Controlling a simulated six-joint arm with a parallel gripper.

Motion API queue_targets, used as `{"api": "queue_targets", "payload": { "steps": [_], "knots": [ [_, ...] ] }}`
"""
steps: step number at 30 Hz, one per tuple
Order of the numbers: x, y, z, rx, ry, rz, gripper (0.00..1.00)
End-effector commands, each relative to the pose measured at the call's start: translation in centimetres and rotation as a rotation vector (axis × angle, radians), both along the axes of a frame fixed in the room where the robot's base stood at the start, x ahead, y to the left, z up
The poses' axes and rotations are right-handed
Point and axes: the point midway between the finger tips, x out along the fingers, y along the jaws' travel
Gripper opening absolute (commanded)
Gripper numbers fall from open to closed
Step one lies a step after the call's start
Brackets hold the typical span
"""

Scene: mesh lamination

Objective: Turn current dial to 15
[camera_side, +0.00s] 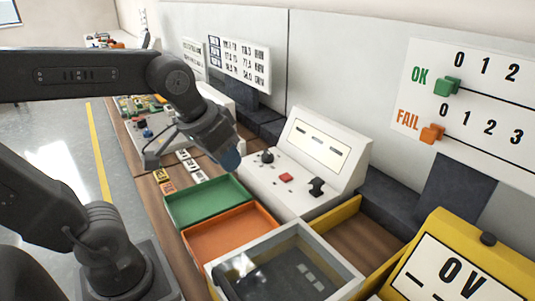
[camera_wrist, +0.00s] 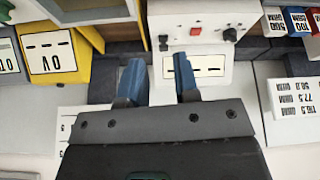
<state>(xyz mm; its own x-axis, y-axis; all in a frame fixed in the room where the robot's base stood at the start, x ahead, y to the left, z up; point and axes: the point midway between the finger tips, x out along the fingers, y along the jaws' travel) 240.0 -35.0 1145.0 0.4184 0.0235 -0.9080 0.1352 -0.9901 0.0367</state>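A white console (camera_side: 318,145) stands right of my gripper in the side view. It carries a black round knob (camera_side: 267,156), a red button (camera_side: 286,178) and a black lever-like knob (camera_side: 316,187). Its sloped panel shows only dashes. In the wrist view the console (camera_wrist: 218,55) appears upside down, with a dark knob (camera_wrist: 230,35) and the red button (camera_wrist: 195,31). No label tells which knob is the current dial. My gripper (camera_side: 229,158) hangs left of the console, apart from the knobs. In the wrist view my gripper (camera_wrist: 158,62) has its blue fingers apart, with nothing between them.
A green tray (camera_side: 207,203) and an orange tray (camera_side: 229,236) lie in front of the console. A glass-topped grey box (camera_side: 290,262) sits nearer. A yellow meter (camera_side: 465,262) reads "OV". A wall board (camera_side: 480,90) has OK and FAIL sliders. Small parts lie beyond the trays.

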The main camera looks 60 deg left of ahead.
Motion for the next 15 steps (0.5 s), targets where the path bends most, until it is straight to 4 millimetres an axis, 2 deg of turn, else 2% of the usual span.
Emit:
{"api": "queue_targets", "payload": {
  "steps": [1, 7, 12, 15],
  "knots": [
    [1.9, 0.8, 0.7, -0.016, 0.027, 0.058, 0.34],
    [9.1, 4.8, 2.3, -0.084, 0.129, 0.309, 0.53],
    [15.0, 9.3, 1.8, -0.139, 0.211, 0.524, 0.69],
    [18.1, 12.4, 0.6, -0.169, 0.258, 0.654, 0.69]
  ]
}}
